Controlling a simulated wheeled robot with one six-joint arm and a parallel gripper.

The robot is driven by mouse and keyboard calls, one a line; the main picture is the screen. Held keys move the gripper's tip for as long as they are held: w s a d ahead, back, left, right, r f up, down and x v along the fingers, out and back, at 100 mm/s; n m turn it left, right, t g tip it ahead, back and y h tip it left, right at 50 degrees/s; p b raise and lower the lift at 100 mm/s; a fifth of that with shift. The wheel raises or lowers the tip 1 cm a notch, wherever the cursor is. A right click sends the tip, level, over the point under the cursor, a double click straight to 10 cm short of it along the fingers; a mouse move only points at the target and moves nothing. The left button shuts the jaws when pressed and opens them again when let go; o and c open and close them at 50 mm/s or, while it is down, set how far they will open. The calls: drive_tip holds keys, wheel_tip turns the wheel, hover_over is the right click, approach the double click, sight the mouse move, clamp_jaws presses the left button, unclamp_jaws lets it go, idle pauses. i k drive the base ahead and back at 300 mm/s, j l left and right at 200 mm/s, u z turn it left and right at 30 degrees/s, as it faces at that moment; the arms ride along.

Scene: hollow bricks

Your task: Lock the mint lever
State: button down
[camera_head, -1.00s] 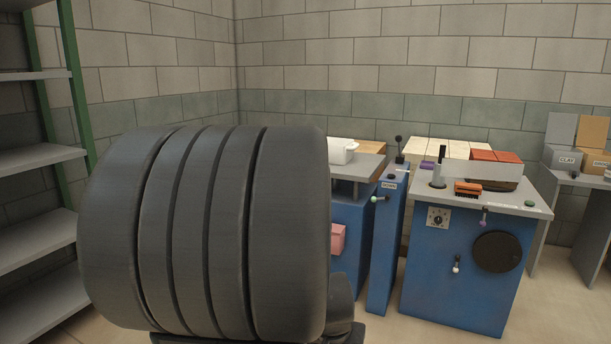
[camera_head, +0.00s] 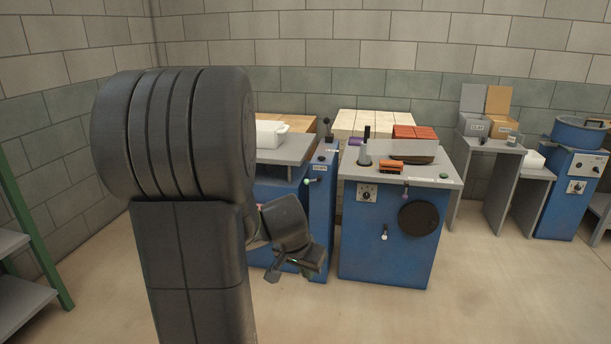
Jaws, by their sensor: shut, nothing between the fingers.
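The mint lever (camera_head: 314,181) is a short lever with a pale green knob. It sticks out from the upper front of the narrow blue cabinet (camera_head: 322,230), to the left of the wider blue cabinet. My gripper (camera_head: 292,268) is dark, low in front of the blue cabinets, below and a little left of the lever in the picture. It is apart from the lever, shut and empty. My arm hides the area to the left of the lever, but the lever itself is in plain sight.
The wide blue cabinet (camera_head: 380,262) carries a dial, a purple lever (camera_head: 405,191), a white-knobbed lever (camera_head: 384,234) and a black disc (camera_head: 418,218). A black-knobbed lever (camera_head: 327,130) stands atop the narrow cabinet. Open floor (camera_head: 470,290) lies at front right.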

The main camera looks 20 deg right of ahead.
sight(307, 181)
drive_tip(key=i+l+u, duration=0.1)
drive_tip(key=i+l, duration=0.3)
drive_tip(key=i+l+u, duration=0.1)
drive_tip(key=i+l, duration=0.35)
drive_tip(key=i+l+u, duration=0.1)
drive_tip(key=i+l, duration=0.25)
drive_tip(key=l, duration=0.15)
drive_tip(key=i+l+u, duration=0.1)
drive_tip(key=i+l, duration=0.3)
drive_tip(key=i+l+u, duration=0.1)
drive_tip(key=i+l, duration=0.25)
drive_tip(key=l, duration=0.3)
